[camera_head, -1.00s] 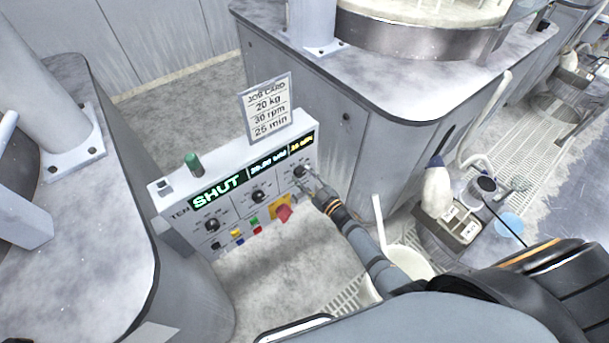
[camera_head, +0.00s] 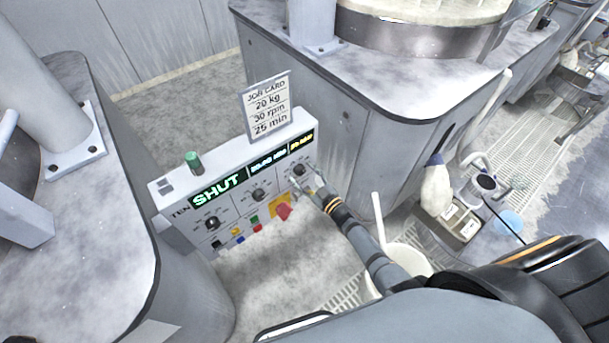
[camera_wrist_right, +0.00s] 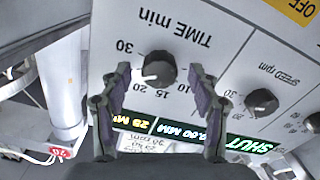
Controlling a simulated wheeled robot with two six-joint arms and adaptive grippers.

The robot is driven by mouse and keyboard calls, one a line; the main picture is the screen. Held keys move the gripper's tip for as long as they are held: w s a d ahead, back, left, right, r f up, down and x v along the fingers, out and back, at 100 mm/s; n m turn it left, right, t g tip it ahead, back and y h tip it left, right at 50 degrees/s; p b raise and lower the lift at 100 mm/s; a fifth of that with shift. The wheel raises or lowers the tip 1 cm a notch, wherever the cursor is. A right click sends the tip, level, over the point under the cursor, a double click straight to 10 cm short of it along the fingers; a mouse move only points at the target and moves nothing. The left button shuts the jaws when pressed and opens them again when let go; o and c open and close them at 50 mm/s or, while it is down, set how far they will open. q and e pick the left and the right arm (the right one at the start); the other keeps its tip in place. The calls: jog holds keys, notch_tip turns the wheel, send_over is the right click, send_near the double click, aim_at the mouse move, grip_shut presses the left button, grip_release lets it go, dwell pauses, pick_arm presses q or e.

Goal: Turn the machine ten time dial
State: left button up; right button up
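The machine ten panel (camera_head: 178,195) carries the dark round TIME dial (camera_head: 299,170) at its right end. In the right wrist view, where the lettering is upside down, the TIME dial (camera_wrist_right: 158,68) has its white mark pointing left and slightly down, between the 30 and 20 labels. My right gripper (camera_head: 306,187) is just in front of and below the dial in the head view. In the wrist view its fingers (camera_wrist_right: 160,78) are spread on both sides of the dial, with visible gaps. My left gripper is not in view.
The job card (camera_head: 267,106) above reads 20 kg, 30 rpm, 25 min. The display (camera_head: 220,188) shows SHUT. A white bucket (camera_head: 410,259) stands right of my forearm.

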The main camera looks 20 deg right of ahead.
jog(key=v, duration=1.2)
jog(key=shift+r, duration=0.1)
jog(key=s+d+f+m+g+h, duration=0.3)
jog(key=s+f, duration=0.3)
jog(key=f, duration=0.5)
jog(key=s+d+f+m+g+h, duration=0.25)
jog(key=s+f+g, duration=0.2)
jog(key=f, duration=0.55)
jog(key=s+f+m+g, duration=0.1)
jog(key=s+f+g, duration=0.3)
jog(key=s, duration=0.9)
jog(key=s+d+f+m+g+h, duration=0.1)
jog(key=s+f+g, duration=0.3)
jog(key=s+f, duration=0.4)
jog(key=s, duration=0.4)
jog(key=shift+s+f, duration=0.35)
jog(key=shift+d+h, duration=0.1)
jog(key=shift+h, duration=0.15)
jog(key=shift+c, duration=0.3)
